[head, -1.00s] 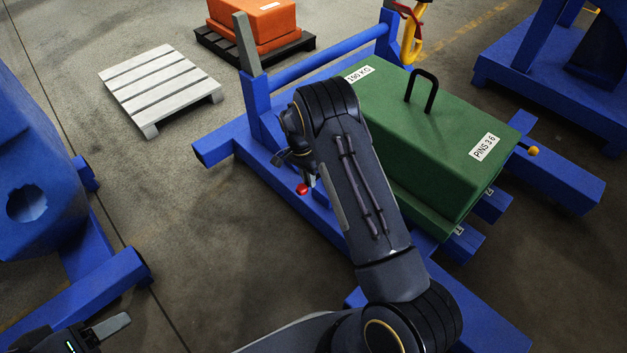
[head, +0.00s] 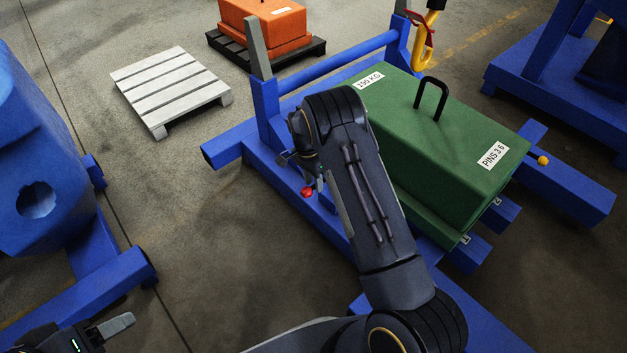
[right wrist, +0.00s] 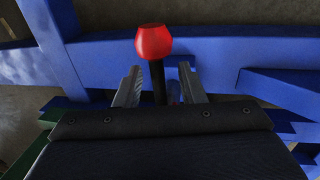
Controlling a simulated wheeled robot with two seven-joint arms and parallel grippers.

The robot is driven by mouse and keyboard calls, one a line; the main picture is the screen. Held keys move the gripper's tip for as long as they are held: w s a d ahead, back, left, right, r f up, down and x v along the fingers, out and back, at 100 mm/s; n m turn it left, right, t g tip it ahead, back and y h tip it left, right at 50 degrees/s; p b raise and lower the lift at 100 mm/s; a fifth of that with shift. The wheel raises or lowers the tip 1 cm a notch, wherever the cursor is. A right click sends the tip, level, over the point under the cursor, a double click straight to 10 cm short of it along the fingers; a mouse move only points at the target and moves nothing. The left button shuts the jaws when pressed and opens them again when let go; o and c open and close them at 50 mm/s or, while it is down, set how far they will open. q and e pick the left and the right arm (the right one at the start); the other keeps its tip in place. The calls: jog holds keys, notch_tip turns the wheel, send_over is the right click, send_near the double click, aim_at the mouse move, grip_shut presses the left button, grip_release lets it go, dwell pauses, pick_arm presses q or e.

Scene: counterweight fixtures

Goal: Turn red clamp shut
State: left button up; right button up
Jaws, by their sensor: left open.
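The red clamp's red knob (head: 307,191) shows on the blue frame, left of the green weight (head: 440,140). In the right wrist view the knob (right wrist: 153,42) tops a black stem. My right gripper (right wrist: 160,84) is open, one finger on each side of the stem, with a gap towards the right finger. In the head view my right arm partly hides this gripper. My left gripper (head: 108,328) is open and empty at the bottom left, partly cut off by the picture's edge.
The blue frame (head: 225,150) carries the green weight, which has a black handle (head: 431,98). A yellow hook (head: 424,45) with a red part hangs behind it. A pale pallet (head: 170,88) and an orange weight (head: 265,25) lie farther back. Floor is clear at left centre.

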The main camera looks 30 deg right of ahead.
notch_tip(320, 180, up, 8)
jog(key=w+p, duration=0.1)
jog(key=p, duration=0.1)
jog(key=shift+w+a+f, duration=0.15)
jog(key=shift+w, duration=0.05)
dwell(0.6)
